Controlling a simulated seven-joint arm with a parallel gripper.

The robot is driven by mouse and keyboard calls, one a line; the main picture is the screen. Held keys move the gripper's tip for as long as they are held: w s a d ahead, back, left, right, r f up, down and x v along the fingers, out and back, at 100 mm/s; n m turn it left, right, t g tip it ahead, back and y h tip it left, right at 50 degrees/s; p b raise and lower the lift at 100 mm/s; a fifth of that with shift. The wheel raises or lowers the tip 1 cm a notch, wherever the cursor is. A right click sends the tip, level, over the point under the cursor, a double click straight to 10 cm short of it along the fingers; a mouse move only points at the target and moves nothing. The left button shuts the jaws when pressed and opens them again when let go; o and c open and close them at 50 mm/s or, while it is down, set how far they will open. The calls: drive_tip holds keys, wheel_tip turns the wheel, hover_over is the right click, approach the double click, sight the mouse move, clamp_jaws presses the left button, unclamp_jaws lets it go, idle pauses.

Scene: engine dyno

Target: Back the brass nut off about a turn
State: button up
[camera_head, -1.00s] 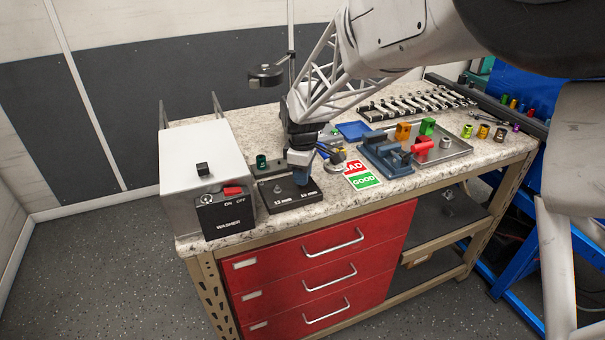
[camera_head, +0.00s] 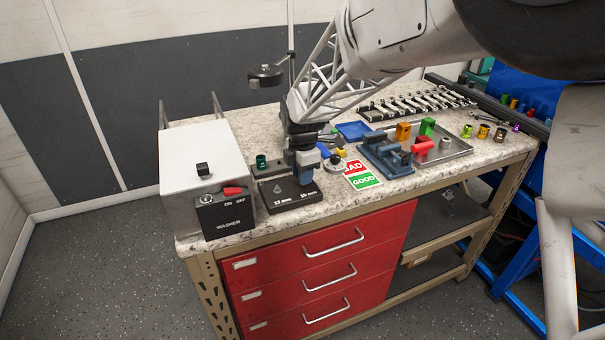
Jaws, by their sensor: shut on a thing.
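The black block (camera_head: 290,199) marked 13 mm and 10 mm lies near the front left of the bench. A small grey stud (camera_head: 278,189) stands on its 13 mm side. My gripper (camera_head: 304,180) points straight down over the block's 10 mm side, its tips low at the block's top. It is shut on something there. The fingers hide what they hold; no brass nut shows on the block, and the one at the 10 mm place would be behind the fingers.
The washer box (camera_head: 205,165) stands close on the left. The red and green BAD/GOOD card (camera_head: 364,181), a blue vise (camera_head: 387,155) and a metal tray (camera_head: 456,145) lie to the right. A row of wrenches (camera_head: 418,101) lies behind.

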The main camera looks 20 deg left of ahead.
drive_tip(key=n, duration=0.7)
idle(0.3)
drive_tip(key=o, duration=0.7)
